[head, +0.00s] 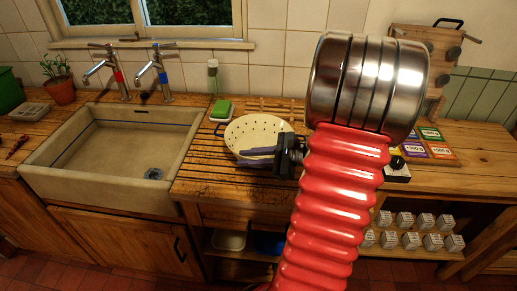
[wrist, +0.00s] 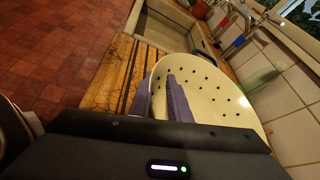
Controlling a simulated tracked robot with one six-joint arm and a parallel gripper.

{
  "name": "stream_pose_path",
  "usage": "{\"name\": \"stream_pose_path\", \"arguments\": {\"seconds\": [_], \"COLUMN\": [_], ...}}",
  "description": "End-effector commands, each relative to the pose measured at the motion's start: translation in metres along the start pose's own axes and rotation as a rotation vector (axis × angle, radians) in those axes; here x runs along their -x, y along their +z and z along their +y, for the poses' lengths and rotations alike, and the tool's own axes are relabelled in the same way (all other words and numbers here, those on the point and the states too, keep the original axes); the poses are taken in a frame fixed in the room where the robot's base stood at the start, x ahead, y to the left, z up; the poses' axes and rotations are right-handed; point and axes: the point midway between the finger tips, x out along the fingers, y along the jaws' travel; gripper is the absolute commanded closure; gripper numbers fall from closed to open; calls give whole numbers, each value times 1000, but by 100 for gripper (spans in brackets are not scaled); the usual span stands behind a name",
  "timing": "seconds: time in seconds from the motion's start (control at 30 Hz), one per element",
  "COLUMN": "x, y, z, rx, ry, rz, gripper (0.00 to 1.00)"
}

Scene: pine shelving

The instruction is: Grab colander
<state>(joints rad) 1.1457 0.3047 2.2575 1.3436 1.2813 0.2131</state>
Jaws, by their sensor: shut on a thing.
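The colander (head: 258,130) is a cream bowl with dark holes, at the wooden counter right of the sink. It also shows in the wrist view (wrist: 215,88), where its inside faces me. My gripper (head: 243,158) is at the colander's near side, with its purple-grey fingers pointing left. In the wrist view my gripper (wrist: 160,82) has one finger inside the bowl and the other outside, shut on the wall between them. My gripper's body hides the near part of the colander. I cannot tell whether the colander touches the counter.
A stone sink (head: 120,150) with two taps lies left of the grooved drainboard (head: 205,180). A green sponge (head: 222,108) sits behind the colander. A potted plant (head: 60,90) stands at the far left. A tiled wall and window close off the back.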

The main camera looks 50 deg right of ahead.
Motion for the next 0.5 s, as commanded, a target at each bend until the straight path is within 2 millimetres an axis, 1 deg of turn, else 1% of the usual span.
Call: {"name": "stream_pose_path", "arguments": {"seconds": [0.27, 0.37, 0.5], "x": [0, 2, 7], "y": [1, 5, 16], "z": [1, -1, -6], "rx": [-3, -2, 0], "ry": [2, 1, 1], "rz": [0, 0, 0], "gripper": [100, 100, 100]}}
